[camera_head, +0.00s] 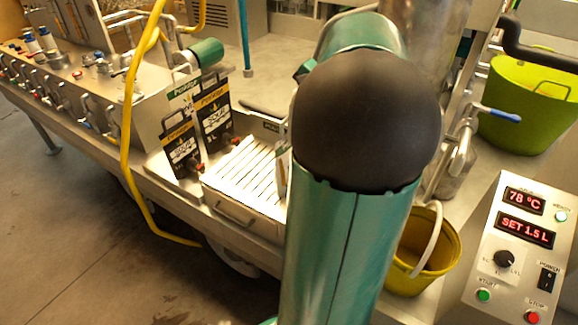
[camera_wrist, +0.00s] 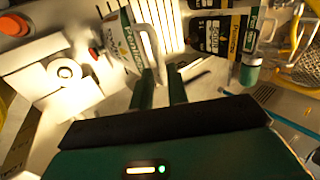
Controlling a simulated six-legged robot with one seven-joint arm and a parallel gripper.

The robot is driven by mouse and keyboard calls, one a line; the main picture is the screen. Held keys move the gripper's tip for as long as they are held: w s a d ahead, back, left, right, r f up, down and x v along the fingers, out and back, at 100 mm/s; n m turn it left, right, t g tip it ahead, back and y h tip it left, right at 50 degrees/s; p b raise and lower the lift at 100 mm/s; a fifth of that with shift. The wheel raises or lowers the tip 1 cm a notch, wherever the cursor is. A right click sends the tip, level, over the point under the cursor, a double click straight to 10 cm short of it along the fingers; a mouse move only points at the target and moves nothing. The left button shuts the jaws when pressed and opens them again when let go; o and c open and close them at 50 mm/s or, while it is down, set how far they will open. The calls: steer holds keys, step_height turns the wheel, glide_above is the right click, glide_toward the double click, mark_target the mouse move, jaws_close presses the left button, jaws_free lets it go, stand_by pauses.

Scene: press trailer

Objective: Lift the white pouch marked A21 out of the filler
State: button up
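A white pouch with green lettering (camera_wrist: 122,42) and a red cap shows at the upper middle of the wrist view. I cannot read an A21 mark on it. A narrow white part of it (camera_head: 283,168) shows beside my arm in the head view. My gripper (camera_wrist: 160,75) has its two fingers a little apart, with the pouch's near edge at the gap. I cannot tell if they touch it. A white block with a round fitting (camera_wrist: 65,72) and orange knobs, perhaps the filler, stands left of the pouch. My arm hides the gripper and this area in the head view.
Black-and-yellow pouches (camera_head: 213,115) stand beside a slatted metal tray (camera_head: 245,172). A yellow hose (camera_head: 126,140) hangs over the trailer's edge at left. A yellow bucket (camera_head: 428,255) and a control box (camera_head: 520,250) reading 78 °C are at right.

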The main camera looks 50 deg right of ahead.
steer(key=x, duration=0.7)
steer(key=shift+a, duration=0.15)
jaws_close()
stand_by(1.2)
steer(key=shift+r, duration=0.15)
